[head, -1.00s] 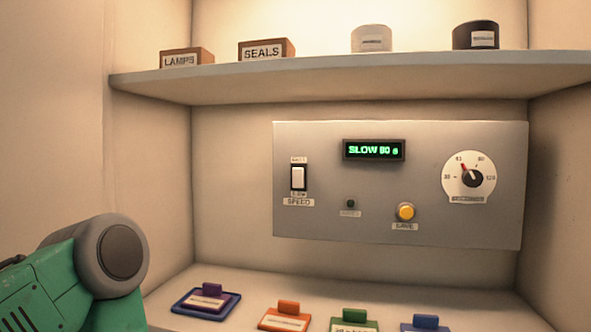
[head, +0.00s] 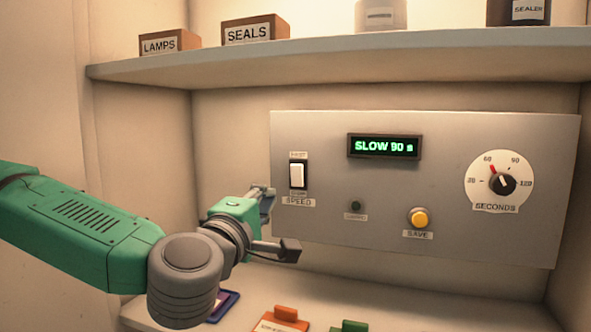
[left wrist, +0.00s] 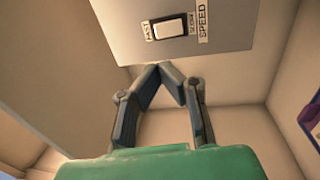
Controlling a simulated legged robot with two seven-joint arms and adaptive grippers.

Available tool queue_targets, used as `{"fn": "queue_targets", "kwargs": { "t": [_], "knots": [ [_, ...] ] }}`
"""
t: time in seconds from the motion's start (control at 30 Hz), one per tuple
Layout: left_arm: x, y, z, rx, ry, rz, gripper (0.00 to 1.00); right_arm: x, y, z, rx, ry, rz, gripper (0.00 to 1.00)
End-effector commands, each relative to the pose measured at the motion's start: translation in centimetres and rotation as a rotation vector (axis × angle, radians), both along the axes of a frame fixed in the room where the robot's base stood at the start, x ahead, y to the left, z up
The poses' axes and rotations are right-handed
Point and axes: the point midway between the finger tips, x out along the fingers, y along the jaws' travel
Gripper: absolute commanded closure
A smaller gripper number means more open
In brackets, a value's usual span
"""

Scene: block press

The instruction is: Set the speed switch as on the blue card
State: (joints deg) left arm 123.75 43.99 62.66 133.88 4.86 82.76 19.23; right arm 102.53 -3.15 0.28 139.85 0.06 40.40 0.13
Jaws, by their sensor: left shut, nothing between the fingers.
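The speed switch (head: 297,174) is a white rocker in a black frame at the left of the grey panel, with FAST above and SLOW below. It also shows in the left wrist view (left wrist: 168,27). The display (head: 384,146) reads SLOW 90 s. My right gripper is not in view.
The panel (head: 440,235) also has a yellow SAVE button (head: 418,218), a small dark lamp (head: 355,206) and a SECONDS dial (head: 502,183). A shelf (head: 330,73) with boxes and jars runs above.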

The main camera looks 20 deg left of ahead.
Motion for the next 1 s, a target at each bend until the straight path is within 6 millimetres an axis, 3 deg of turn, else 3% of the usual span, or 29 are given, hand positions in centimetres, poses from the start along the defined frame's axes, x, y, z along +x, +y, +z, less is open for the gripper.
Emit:
{"fn": "queue_targets", "kwargs": {
  "t": [0.33, 0.47, 1.0],
  "knots": [
    [0.2, 0.1, 0.0, -0.001, 0.0, 0.001, 1.0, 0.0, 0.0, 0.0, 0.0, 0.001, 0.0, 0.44],
    [1.1, 0.1, 0.2, -0.001, 0.0, 0.003, 1.0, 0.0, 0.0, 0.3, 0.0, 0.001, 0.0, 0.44],
    [11.4, -0.4, 1.7, 0.001, 0.001, 0.002, 1.0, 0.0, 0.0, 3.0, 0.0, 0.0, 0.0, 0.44]
  ]
}}
